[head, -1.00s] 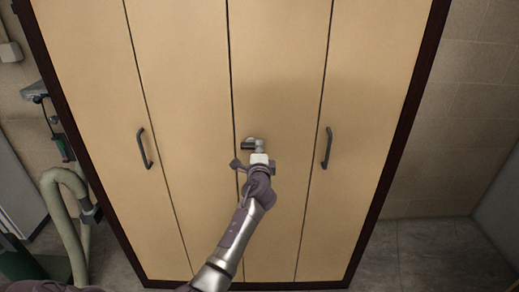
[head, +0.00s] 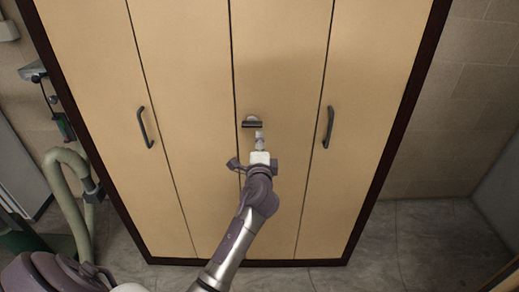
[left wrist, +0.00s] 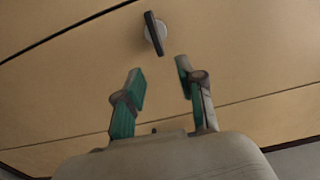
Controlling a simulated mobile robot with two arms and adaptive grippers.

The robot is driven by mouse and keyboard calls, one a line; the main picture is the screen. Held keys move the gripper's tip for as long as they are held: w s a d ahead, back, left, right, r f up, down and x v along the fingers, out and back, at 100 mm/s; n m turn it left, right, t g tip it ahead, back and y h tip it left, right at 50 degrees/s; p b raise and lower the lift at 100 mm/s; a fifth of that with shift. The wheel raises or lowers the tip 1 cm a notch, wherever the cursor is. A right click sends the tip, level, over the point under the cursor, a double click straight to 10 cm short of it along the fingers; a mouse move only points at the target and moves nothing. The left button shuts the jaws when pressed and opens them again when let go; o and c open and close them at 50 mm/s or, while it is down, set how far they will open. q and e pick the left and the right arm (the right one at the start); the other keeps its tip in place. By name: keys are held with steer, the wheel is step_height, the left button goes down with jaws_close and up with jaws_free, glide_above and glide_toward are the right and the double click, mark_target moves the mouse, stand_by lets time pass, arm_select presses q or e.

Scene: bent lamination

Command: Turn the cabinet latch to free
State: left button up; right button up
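The cabinet latch (head: 252,123) is a dark bar on a pale round base, on the third door panel from the left by the middle seam. The bar lies roughly level in the head view. In the left wrist view the latch (left wrist: 153,33) stands ahead of the fingertips, its bar tilted in that picture. My left gripper (head: 259,136) is just below the latch in the head view. In the left wrist view my left gripper (left wrist: 159,68) is open, with nothing between its fingers and a gap to the latch. My right gripper is not in view.
The tall tan cabinet (head: 290,215) has a dark frame. Its left handle (head: 145,127) and right handle (head: 328,127) flank the latch. A pale green hose (head: 68,190) stands at the left. Grey floor (head: 420,240) is clear at the right.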

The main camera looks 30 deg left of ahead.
arm_select(q)
steer(key=v, duration=0.2)
steer(key=shift+s+d, duration=0.15)
steer(key=shift+s, duration=0.2)
steer(key=s+d+f+g+h, duration=0.2)
steer(key=d+f+h, duration=0.1)
steer(key=f, duration=0.9)
steer(key=s+d+f+g+h, duration=0.1)
steer(key=d+f+h, duration=0.15)
steer(key=f, duration=0.95)
steer(key=s+d+f+n+g+h, duration=0.1)
steer(key=s+d+f+g, duration=0.1)
steer(key=s+f, duration=0.45)
steer(key=s+d+f+n+g+h, duration=0.15)
steer(key=s+f, duration=0.25)
steer(key=f, duration=0.6)
steer(key=s+d+f+n+g, duration=0.2)
steer(key=s+f+g, duration=0.2)
steer(key=s+f, duration=0.95)
steer(key=s+f+n+g, duration=0.2)
steer(key=s+f, duration=0.1)
steer(key=s, duration=0.9)
steer(key=s+f+n+g+h, duration=0.1)
steer(key=s+f+n, duration=0.2)
steer(key=s, duration=1)
steer(key=shift+g+h, duration=0.3)
steer(key=shift+g, duration=0.05)
